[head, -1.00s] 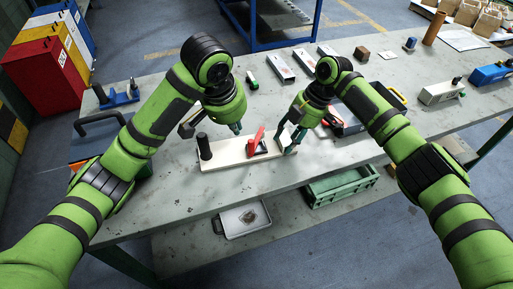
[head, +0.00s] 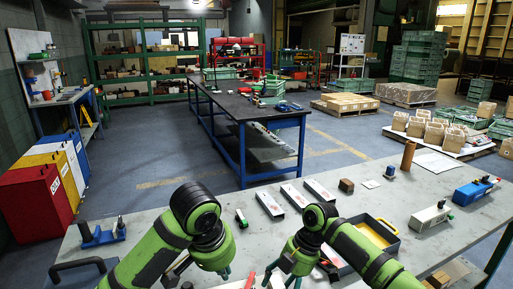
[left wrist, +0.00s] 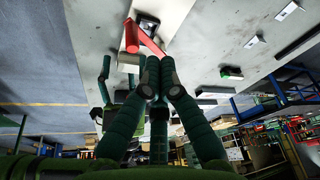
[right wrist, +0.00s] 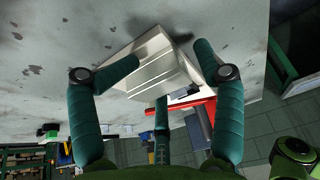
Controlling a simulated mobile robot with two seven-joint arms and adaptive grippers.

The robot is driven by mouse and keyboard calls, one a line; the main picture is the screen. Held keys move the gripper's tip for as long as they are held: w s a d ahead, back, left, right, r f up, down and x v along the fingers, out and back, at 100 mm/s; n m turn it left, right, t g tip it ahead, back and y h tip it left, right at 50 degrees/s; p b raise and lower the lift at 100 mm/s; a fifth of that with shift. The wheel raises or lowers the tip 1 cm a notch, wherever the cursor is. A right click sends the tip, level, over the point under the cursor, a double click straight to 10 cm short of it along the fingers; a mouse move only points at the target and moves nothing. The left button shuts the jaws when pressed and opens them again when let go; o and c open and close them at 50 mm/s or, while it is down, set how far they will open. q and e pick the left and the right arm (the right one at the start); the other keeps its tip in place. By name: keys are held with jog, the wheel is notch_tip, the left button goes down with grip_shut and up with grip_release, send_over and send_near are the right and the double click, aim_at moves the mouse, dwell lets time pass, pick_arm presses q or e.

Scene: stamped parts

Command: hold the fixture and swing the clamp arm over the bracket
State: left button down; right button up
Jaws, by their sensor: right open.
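The fixture's pale base shows in the right wrist view (right wrist: 150,62); in the head view it is mostly cut off at the bottom edge. The red clamp arm (head: 250,281) stands up between my grippers; it also shows in the left wrist view (left wrist: 150,40) and the right wrist view (right wrist: 188,108). My left gripper (left wrist: 159,62) has its fingertips together, empty, near the red arm. My right gripper (right wrist: 170,62) is open, its fingers spread on either side of the base's end. Whether they touch it I cannot tell. I cannot make out the bracket.
Behind my grippers lie pale channel parts (head: 270,203), a brown block (head: 346,186) and a black-and-yellow tray (head: 375,235). A blue part (head: 102,234) is at left; a white device (head: 431,217) and a blue device (head: 475,191) are at right. A dark table (head: 240,105) stands beyond.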

jog(key=v, duration=1.2)
jog(key=shift+f, duration=0.1)
